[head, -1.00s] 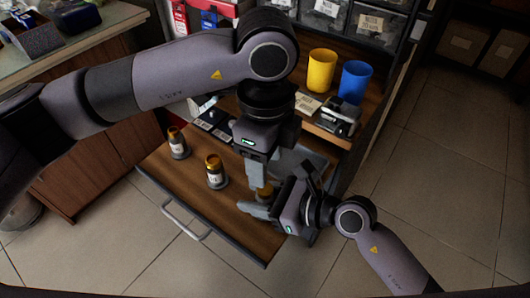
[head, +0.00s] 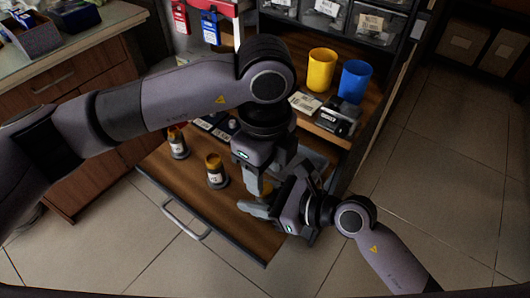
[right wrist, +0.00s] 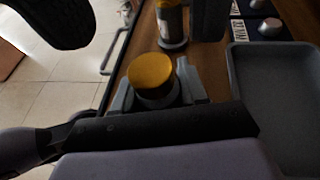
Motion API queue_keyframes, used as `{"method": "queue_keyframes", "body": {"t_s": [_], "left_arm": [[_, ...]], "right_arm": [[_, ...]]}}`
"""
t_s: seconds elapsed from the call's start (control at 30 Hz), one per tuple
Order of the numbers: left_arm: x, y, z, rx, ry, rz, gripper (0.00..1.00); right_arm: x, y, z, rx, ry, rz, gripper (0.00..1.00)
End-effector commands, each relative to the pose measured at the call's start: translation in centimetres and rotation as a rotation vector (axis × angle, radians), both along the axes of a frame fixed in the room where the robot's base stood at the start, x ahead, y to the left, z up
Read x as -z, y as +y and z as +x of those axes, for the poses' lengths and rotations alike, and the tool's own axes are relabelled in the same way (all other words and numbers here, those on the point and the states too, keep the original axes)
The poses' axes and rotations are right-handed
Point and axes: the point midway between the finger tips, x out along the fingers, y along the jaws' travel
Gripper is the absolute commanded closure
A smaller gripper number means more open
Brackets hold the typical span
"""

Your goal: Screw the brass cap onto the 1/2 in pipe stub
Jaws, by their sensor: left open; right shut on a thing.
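A brass cap (right wrist: 152,70) sits at the top of a grey stub or holder, upright between the fingers of my right gripper (right wrist: 160,92). The cap is partly hidden in the head view (head: 265,188). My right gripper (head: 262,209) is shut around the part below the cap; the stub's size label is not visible. My left gripper (head: 258,188) points down from above, open, with its fingertips close to the cap. I cannot tell whether they touch it. Two other brass-topped stubs with labels, a nearer one (head: 216,173) and a farther one (head: 178,146), stand to the left.
The wooden drawer-like work surface (head: 190,200) has a metal handle (head: 188,220) at its front. A grey tray (right wrist: 275,100) lies beside my right gripper. A yellow cup (head: 321,70) and a blue cup (head: 354,82) stand on the shelf behind. The surface in front of the stubs is clear.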

Motion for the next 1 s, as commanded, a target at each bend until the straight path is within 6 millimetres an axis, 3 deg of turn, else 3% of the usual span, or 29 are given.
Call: {"method": "queue_keyframes", "body": {"t_s": [0.23, 0.6, 0.67, 0.77, 1.0], "left_arm": [[2.9, 0.1, 0.0, 0.000, 0.001, 0.002, 0.49], [3.4, 0.0, 0.0, 0.000, 0.000, 0.000, 0.49], [3.4, 0.0, 0.0, 0.000, 0.000, 0.000, 0.65], [3.4, 0.0, 0.0, 0.000, 0.000, 0.000, 0.98], [3.4, 0.0, 0.0, 0.083, -0.001, 0.001, 1.00]], "right_arm": [[0.1, 0.0, -0.1, -0.001, 0.001, -0.002, 1.00], [0.1, 0.0, 0.0, -0.001, 0.001, -0.002, 1.00], [0.1, 0.0, 0.0, -0.001, 0.001, -0.002, 1.00], [0.1, 0.0, 0.0, -0.001, 0.001, -0.002, 1.00], [0.1, 0.0, 0.0, -0.001, 0.001, -0.002, 1.00]]}}
